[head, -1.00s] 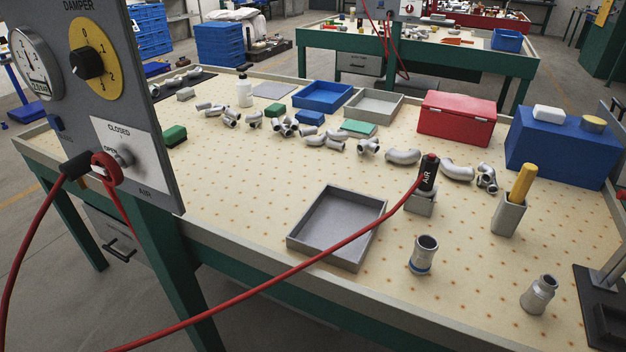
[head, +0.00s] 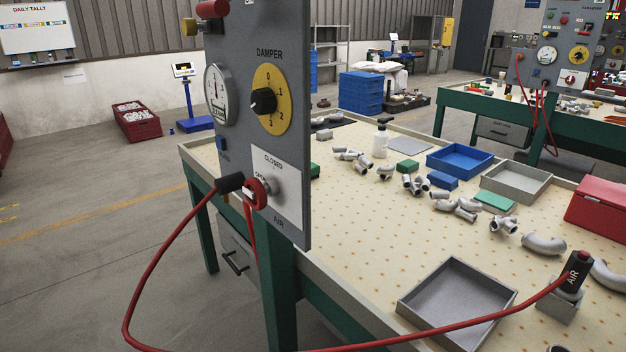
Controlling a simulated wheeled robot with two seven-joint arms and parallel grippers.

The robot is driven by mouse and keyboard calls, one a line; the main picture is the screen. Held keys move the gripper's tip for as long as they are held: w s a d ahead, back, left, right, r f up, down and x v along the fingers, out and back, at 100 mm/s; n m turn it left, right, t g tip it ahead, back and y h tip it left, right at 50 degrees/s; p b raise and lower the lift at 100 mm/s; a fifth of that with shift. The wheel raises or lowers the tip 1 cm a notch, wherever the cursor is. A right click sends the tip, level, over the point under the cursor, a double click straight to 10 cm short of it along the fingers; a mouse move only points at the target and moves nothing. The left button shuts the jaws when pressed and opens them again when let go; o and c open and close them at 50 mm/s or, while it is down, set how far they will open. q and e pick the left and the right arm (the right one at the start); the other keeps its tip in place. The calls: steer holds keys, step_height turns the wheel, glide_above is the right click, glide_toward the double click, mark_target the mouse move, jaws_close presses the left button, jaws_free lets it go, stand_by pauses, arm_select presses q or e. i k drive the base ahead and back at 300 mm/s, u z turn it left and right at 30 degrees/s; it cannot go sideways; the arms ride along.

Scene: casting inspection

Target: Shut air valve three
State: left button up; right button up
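A grey control panel (head: 292,130) stands at the near left edge of the workbench. Low on it is an air valve (head: 277,187) on a white plate (head: 290,215) marked CLOSED, OPEN and AIR. I cannot tell the handle's exact setting. A black hose fitting (head: 230,183) joins there, and a red hose (head: 150,270) loops down from it. No number three is readable on this valve. Another panel (head: 565,60) stands on the bench behind. Neither gripper is in view.
The yellow damper dial (head: 271,100) and a round gauge (head: 217,94) are above the valve. The hose runs across the front to a black AIR tool (head: 575,272) on the bench. A grey tray (head: 457,335) lies nearby. The floor left of the panel is open.

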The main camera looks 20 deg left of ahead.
mark_target(254, 190)
steer(key=z, duration=1.95)
steer(key=k, duration=1.7)
steer(key=u, duration=2)
steer(key=i, duration=0.55)
steer(key=u, duration=0.05)
